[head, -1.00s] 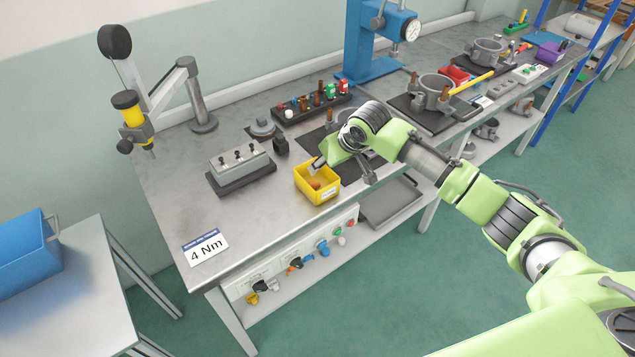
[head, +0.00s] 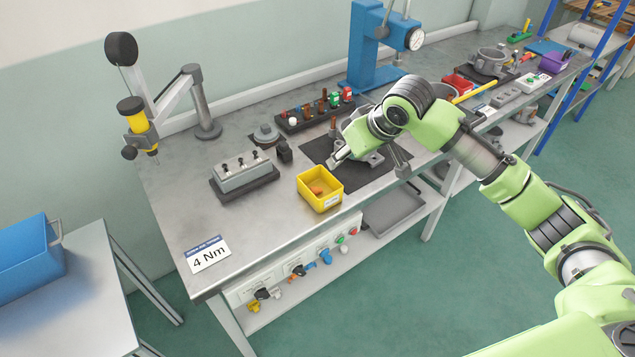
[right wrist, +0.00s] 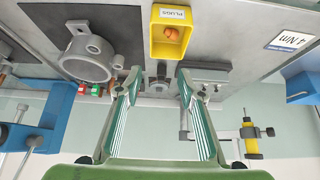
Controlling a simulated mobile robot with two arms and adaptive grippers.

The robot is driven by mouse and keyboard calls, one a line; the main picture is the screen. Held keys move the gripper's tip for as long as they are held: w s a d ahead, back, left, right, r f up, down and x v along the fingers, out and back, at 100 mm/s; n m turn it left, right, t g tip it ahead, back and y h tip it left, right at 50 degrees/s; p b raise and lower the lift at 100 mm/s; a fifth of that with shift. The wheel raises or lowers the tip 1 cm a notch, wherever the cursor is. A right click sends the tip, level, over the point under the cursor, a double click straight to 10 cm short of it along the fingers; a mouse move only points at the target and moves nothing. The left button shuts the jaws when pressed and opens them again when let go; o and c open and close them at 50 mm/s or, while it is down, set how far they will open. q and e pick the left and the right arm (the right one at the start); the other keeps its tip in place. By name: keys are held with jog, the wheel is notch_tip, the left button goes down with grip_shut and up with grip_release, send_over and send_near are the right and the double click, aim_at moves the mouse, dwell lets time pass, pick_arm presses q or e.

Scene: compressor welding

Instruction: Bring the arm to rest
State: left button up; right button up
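My right arm comes in from the right in the head view. Its gripper (head: 369,167) hangs above the bench (head: 165,205), over a dark mat with a grey metal housing that it partly hides. In the right wrist view the gripper (right wrist: 160,76) has its two fingers well apart, with nothing held between them. The yellow bin (head: 321,202) with orange-brown plugs stands just left of the gripper; it also shows in the right wrist view (right wrist: 155,42), beyond the fingers. My left gripper is not in view.
A grey block with several pins (head: 243,175), a rack of coloured parts (head: 318,108) and a blue press (head: 370,50) stand on the bench. A jointed arm with a yellow tool (head: 133,115) rises at the left. The bench's front left is mostly clear.

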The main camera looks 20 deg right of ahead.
jog(key=s+a+f+n+g, duration=0.1)
jog(key=s+a+f, duration=0.8)
jog(key=s+f, duration=0.5)
jog(key=s+d+f+m+g+h, duration=0.15)
jog(key=s+d, duration=0.25)
jog(key=s, duration=0.6)
jog(key=s+d+f+m+h, duration=0.1)
jog(key=s+d+f+m, duration=0.15)
jog(key=s, duration=0.85)
notch_tip(320, 180, down, 28)
jog(key=s+n+g, duration=0.1)
jog(key=s+g, duration=0.1)
jog(key=s+d+f, duration=0.1)
jog(key=s+f, duration=0.7)
jog(key=s+d+f, duration=0.2)
jog(key=s+f, duration=0.5)
jog(key=s, duration=0.1)
jog(key=shift+s+d+f+g+b, duration=0.25)
jog(key=shift+f+g+b, duration=0.1)
jog(key=shift+f+b, duration=0.1)
